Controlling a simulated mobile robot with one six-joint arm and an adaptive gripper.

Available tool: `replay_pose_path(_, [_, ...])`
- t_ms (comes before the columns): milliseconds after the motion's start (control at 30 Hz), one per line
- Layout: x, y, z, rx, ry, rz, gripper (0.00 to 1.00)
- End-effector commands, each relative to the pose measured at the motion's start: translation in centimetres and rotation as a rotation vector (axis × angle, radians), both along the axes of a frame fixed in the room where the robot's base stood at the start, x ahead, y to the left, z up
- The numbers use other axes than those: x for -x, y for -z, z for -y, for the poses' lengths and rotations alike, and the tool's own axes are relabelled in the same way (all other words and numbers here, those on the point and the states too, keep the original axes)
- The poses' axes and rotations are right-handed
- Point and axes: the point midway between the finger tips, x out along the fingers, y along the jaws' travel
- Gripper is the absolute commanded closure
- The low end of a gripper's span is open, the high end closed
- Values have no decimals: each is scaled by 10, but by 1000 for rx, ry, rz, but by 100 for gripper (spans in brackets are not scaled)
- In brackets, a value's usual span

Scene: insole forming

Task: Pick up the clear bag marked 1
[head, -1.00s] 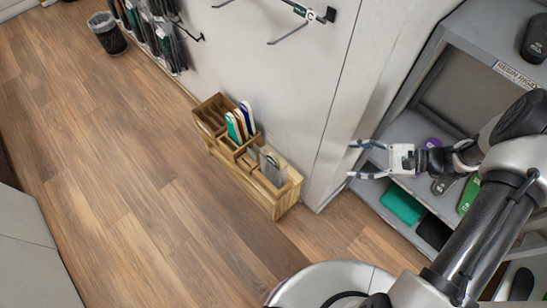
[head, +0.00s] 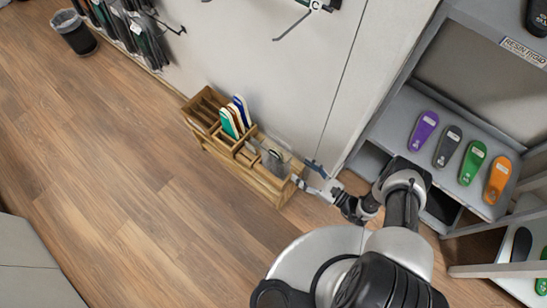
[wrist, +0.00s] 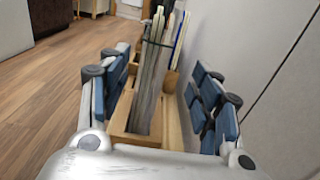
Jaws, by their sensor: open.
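A clear bag (head: 272,160) stands upright in a front compartment of the wooden organizer (head: 262,182) against the wall. In the wrist view the clear bag (wrist: 147,92) is seen nearly edge-on, between my fingers and apart from both. No mark 1 is readable on it. My gripper (head: 304,173) is open at the organizer's right end. In the wrist view its blue-padded fingers (wrist: 160,78) stand on either side of the bag and the organizer.
White, blue and green insoles (head: 235,117) stand in the organizer behind the bag. The wall (head: 300,90) runs close along its back. A grey shelf (head: 400,110) with purple, grey, green and orange insoles is at right. Wooden floor (head: 130,190) is clear at left.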

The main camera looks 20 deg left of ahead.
Motion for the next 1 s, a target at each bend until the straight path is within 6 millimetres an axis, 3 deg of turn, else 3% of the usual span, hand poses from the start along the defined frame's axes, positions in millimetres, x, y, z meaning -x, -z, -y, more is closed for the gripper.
replay_pose_path(300, [-23, 0, -61, 1, -7, 2, 42])
replay_pose_path(567, [-31, 1, -81, 1, -4, 0, 42])
replay_pose_path(833, [-41, 4, -118, 1, -6, 2, 42])
replay_pose_path(1000, [-46, 3, -127, 1, -2, 0, 42])
